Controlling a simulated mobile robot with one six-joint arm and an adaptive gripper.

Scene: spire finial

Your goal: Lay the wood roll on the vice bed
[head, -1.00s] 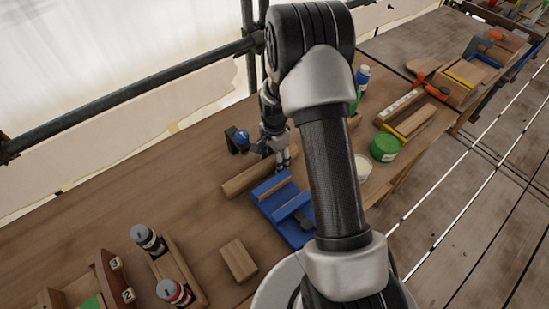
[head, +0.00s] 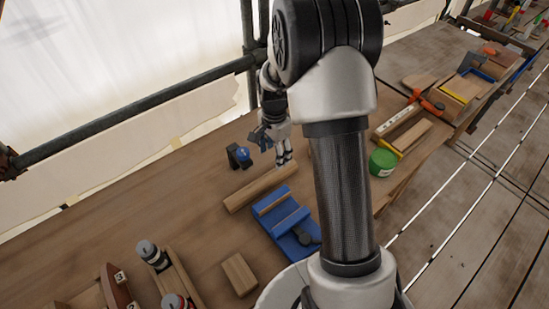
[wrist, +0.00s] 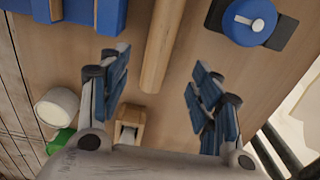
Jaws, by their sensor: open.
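The wood roll (head: 258,190), a long pale brown piece, lies on the bench just behind the blue vice (head: 296,237), apart from its bed. A narrow wooden strip shows on the vice, between blue parts. My gripper (head: 284,158) is open and empty near the roll's far right end. In the wrist view, the roll (wrist: 160,45) runs down from the top edge, and its near end lies between the spread fingers of my gripper (wrist: 159,61). The vice (wrist: 95,14) is at the top left there, partly cut off.
A blue and black device (head: 238,156) stands behind the roll. A wooden block (head: 239,274) lies in front left. A green tub (head: 383,162) and a tray with wood (head: 410,134) are to the right. Bare bench (head: 130,212) lies to the left. My arm hides part of the bench.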

